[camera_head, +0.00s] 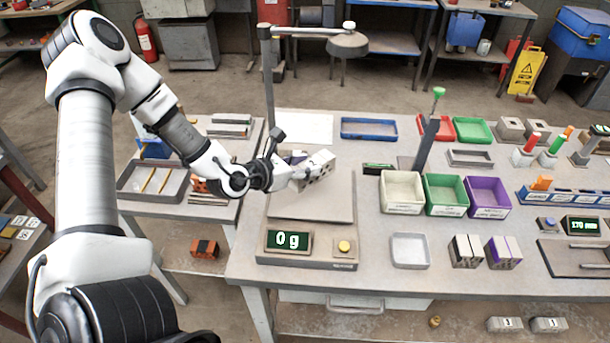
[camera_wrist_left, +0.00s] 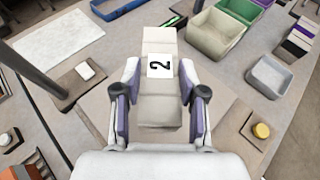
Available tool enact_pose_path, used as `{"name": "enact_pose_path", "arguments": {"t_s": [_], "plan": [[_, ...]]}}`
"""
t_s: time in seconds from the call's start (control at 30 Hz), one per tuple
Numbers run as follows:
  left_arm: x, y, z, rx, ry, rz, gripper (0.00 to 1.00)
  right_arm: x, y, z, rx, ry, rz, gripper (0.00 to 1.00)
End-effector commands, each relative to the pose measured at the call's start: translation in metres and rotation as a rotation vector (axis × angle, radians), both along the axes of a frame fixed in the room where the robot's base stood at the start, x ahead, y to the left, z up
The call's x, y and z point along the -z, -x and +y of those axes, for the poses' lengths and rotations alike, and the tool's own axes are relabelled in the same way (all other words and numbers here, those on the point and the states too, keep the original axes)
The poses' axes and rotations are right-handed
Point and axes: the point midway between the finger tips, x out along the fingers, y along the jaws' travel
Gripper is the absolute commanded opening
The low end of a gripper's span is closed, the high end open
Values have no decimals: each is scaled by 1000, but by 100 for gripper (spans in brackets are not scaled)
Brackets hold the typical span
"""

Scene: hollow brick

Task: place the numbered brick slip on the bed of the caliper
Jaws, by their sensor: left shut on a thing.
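My left gripper (camera_head: 298,172) is shut on a pale beige numbered brick slip (camera_head: 320,165) and holds it over the scale plate (camera_head: 325,208). Holes show in the slip's face in the head view. In the left wrist view the slip (camera_wrist_left: 160,110) lies between the two fingers, with a white label (camera_wrist_left: 160,65) reading 2 facing the camera. The caliper appears to be the dark base with metal rails (camera_head: 575,255) at the table's right end, beside a display (camera_head: 582,226) reading 170 µm. The frame cuts it off, so its bed is only partly seen. My right gripper is out of view.
The scale display (camera_head: 289,241) reads 0 g. Cream (camera_head: 402,192), green (camera_head: 445,195) and purple (camera_head: 488,196) bins stand mid-table, near a green-topped post (camera_head: 428,130). Pale (camera_head: 467,250) and purple-edged (camera_head: 503,252) blocks and a shallow grey tray (camera_head: 410,250) lie in front.

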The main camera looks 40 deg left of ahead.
Motion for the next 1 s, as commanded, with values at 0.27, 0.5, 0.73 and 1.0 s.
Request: {"name": "enact_pose_path", "arguments": {"t_s": [0.27, 0.5, 0.73, 1.0], "plan": [[35, 2, -2, 4, 0, 4, 0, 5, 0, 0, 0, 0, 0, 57], [39, 2, -2, 4, 0, 4, 0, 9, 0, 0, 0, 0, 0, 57], [38, 2, -3, 4, 0, 5, 66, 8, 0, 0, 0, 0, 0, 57], [32, 3, -2, 1, 2, 5, 66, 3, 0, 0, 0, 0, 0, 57]]}}
